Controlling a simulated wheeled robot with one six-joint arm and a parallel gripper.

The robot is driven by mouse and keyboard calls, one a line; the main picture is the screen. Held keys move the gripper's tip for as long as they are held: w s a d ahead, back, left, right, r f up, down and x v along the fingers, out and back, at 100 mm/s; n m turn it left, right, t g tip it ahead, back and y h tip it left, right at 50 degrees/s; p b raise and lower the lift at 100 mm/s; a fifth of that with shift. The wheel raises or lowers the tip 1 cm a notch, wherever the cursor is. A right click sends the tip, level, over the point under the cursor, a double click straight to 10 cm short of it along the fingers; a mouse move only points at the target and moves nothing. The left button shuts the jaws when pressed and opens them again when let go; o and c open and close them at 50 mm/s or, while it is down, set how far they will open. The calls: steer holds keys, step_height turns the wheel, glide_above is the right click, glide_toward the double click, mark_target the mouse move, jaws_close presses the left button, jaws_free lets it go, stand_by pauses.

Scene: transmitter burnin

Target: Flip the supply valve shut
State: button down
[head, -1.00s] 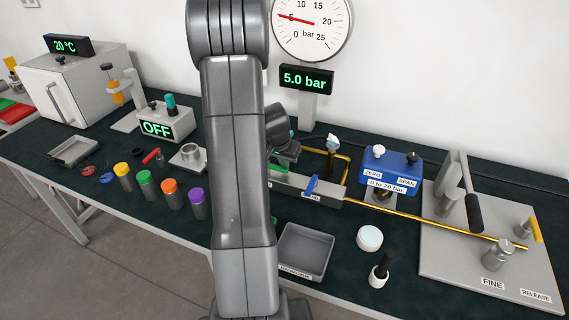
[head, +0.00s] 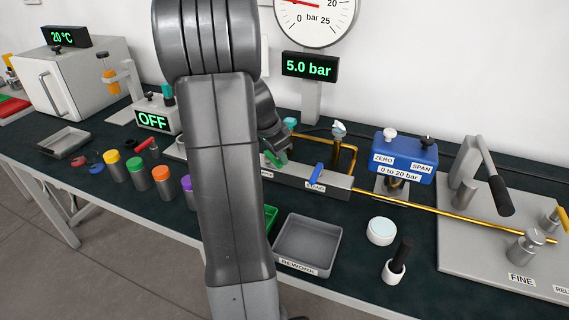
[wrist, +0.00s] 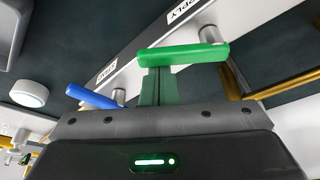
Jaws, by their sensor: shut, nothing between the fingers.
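The supply valve's green lever (wrist: 183,55) crosses the middle of the wrist view, its pivot post at its right end, beside a label of which "PPLY" shows. My gripper (wrist: 158,78) is shut and empty, its fingers right at the lever's near side; I cannot tell if they touch it. In the head view the green lever (head: 271,160) is partly hidden by my arm, with my gripper (head: 277,154) over it. The valve block (head: 332,189) also carries a blue lever (head: 316,174), labelled STAND, to the right. It also shows in the wrist view (wrist: 93,97).
The gauge display (head: 310,66) reads 5.0 bar. Brass tubing (head: 430,210) runs right from the block to the pump plate (head: 460,270). A blue transmitter (head: 405,158) stands behind it. A grey REWORK tray (head: 309,268) and white round pot (head: 380,231) are in front.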

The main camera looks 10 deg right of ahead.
steer(key=m, duration=0.1)
steer(key=a+m+b, duration=0.1)
steer(key=m, duration=0.1)
steer(key=shift+s+a+f+g, duration=0.1)
steer(key=shift+s+a+g, duration=0.1)
steer(key=shift+s+g, duration=0.15)
steer(key=a+m+g+b, duration=0.1)
steer(key=m, duration=0.1)
steer(key=shift+s+a+m, duration=0.1)
steer(key=shift+a+m, duration=0.05)
steer(key=shift+m, duration=0.15)
steer(key=a+m, duration=0.1)
steer(key=m, duration=0.1)
steer(key=m+g, duration=0.1)
steer(key=shift+a+m, duration=0.4)
steer(key=shift+a, duration=0.4)
